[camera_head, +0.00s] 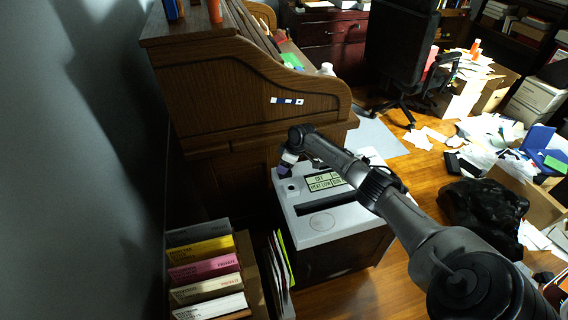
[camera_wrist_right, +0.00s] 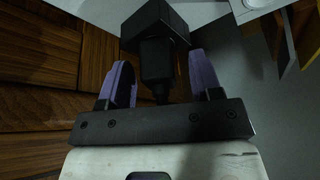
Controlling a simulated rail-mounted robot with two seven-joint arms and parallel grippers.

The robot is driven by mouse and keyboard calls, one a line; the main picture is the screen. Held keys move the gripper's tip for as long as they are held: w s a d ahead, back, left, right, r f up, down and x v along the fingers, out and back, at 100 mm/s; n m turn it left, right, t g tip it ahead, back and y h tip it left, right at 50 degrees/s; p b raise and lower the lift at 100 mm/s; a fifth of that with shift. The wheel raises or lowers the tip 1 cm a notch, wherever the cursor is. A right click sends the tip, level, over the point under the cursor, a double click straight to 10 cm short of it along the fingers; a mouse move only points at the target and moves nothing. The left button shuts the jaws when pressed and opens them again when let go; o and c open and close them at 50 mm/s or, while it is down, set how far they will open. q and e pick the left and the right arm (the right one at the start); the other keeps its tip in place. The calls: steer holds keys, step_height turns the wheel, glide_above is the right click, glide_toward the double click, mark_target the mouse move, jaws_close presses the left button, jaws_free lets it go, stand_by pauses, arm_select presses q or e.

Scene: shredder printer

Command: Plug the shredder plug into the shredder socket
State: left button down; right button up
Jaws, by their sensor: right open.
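A black plug (camera_wrist_right: 155,28) with a narrower black neck shows in the right wrist view, between the two purple fingers of my right gripper (camera_wrist_right: 160,65). The fingers stand apart, with a gap on each side of the neck. In the head view, my right gripper (camera_head: 284,170) points down at the far left corner of the white-topped shredder (camera_head: 345,220). The plug is not clear there. I cannot make out the shredder socket for certain. My left gripper is not in view.
A wooden desk (camera_head: 230,95) stands behind the shredder, with a small strip of white and blue squares (camera_head: 287,100) on its side. Several colored binders (camera_head: 205,270) and upright folders (camera_head: 280,260) stand at the front left. A black bag (camera_head: 480,215) and papers clutter the right floor.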

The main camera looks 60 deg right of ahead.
steer(key=p+v, duration=0.5)
steer(key=v, duration=0.8)
steer(key=shift+s+r, duration=0.2)
steer(key=shift+r, duration=0.15)
steer(key=shift+d, duration=0.1)
